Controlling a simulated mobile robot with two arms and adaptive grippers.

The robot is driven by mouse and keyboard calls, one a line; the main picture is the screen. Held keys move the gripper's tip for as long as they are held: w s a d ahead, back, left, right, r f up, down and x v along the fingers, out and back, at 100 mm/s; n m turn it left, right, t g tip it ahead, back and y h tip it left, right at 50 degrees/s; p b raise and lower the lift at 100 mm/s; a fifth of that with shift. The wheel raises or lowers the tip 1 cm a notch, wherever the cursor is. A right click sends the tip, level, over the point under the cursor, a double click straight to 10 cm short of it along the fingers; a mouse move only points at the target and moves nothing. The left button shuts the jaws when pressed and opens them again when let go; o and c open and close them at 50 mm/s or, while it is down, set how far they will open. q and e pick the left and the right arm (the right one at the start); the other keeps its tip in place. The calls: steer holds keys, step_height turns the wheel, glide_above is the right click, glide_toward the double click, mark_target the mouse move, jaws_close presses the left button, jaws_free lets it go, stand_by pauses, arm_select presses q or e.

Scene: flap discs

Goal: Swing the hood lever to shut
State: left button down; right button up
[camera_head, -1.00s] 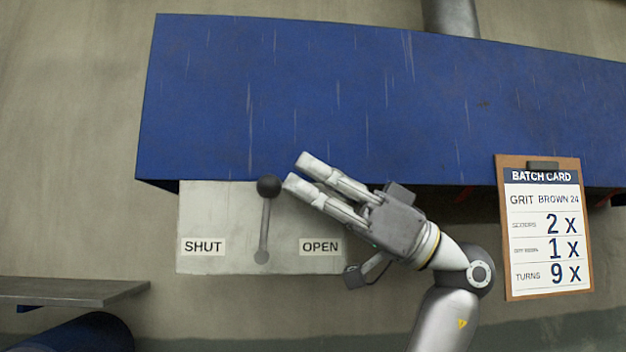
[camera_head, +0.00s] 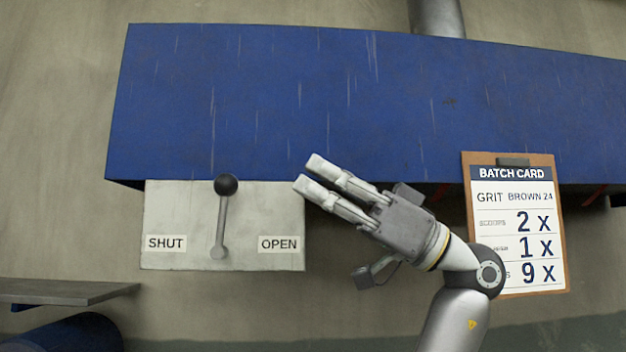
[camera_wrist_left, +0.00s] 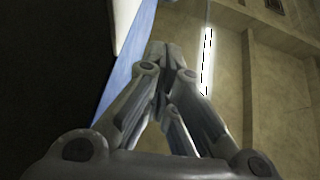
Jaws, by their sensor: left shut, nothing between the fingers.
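The hood lever is a grey rod with a dark ball knob (camera_head: 226,184), on a pale plate (camera_head: 180,212) below the blue hood (camera_head: 360,110). It stands nearly upright between the SHUT label (camera_head: 166,243) on the left and the OPEN label (camera_head: 280,244) on the right, leaning slightly toward OPEN. My left gripper (camera_head: 309,175) is shut and empty, to the right of the knob and clear of it. Its fingers also show in the left wrist view (camera_wrist_left: 172,58), where I cannot make out the lever. My right gripper is not in view.
A batch card on a clipboard (camera_head: 515,225) is at the right, partly behind my left arm. A grey ledge (camera_head: 60,292) and a blue rounded object (camera_head: 65,335) are at lower left. The wall below the plate looks clear.

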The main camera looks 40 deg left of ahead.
arm_select(q)
steer(key=b+v, duration=0.1)
steer(key=v, duration=0.5)
steer(key=shift+f, duration=0.6)
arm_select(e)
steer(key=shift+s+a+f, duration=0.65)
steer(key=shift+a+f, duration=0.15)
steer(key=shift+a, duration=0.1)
arm_select(q)
steer(key=shift+w+d, duration=0.15)
